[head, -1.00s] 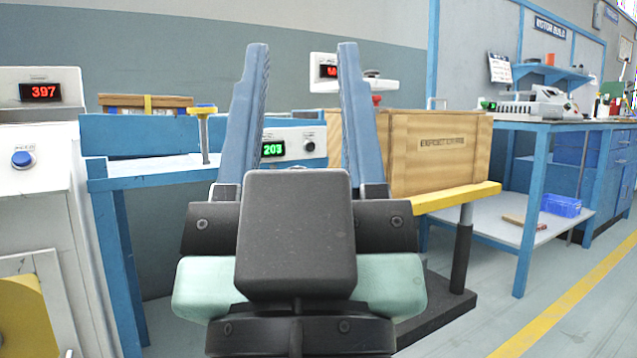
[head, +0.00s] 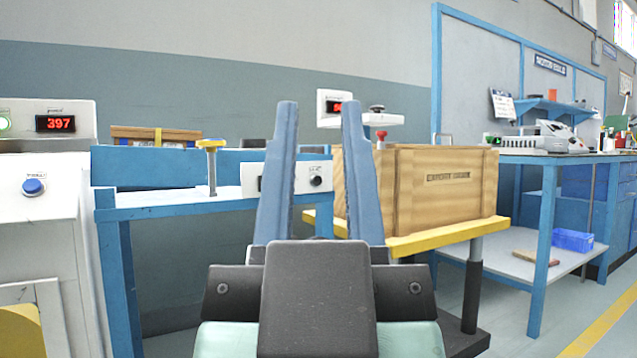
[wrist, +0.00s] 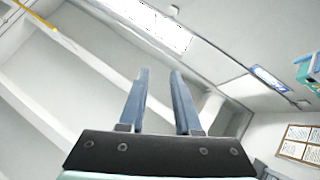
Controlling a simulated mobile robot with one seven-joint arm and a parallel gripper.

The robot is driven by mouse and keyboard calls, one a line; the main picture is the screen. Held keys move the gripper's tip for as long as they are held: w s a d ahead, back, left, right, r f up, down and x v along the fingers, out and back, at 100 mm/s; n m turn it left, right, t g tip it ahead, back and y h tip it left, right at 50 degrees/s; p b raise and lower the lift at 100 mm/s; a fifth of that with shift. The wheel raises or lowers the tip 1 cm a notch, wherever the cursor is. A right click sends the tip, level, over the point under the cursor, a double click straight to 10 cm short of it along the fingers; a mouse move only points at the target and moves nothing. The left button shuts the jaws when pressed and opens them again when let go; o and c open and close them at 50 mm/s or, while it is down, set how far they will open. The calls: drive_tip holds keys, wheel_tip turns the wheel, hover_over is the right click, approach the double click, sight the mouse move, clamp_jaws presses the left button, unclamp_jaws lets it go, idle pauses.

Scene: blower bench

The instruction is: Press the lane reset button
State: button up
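A round blue button (head: 33,187) with a small label above it is on the front of a white machine (head: 60,220) at the left of the head view. I cannot read the label, so I cannot tell whether this is the lane reset button. My gripper (head: 319,105) is open and empty, fingers pointing up, in the middle of the head view, well to the right of the blue button. The wrist view also shows the open gripper (wrist: 160,71), with only ceiling and upper walls beyond it and no button. The gripper partly hides a small white control box (head: 317,180) with a black knob.
The white machine has a red 397 display (head: 55,123) and a green light (head: 4,123). A blue bench (head: 175,201) stands beside it. A wooden crate (head: 440,190) rests on a yellow-edged lift table (head: 450,237). A red knob (head: 381,134) shows behind the crate.

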clamp_jaws()
idle(1.4)
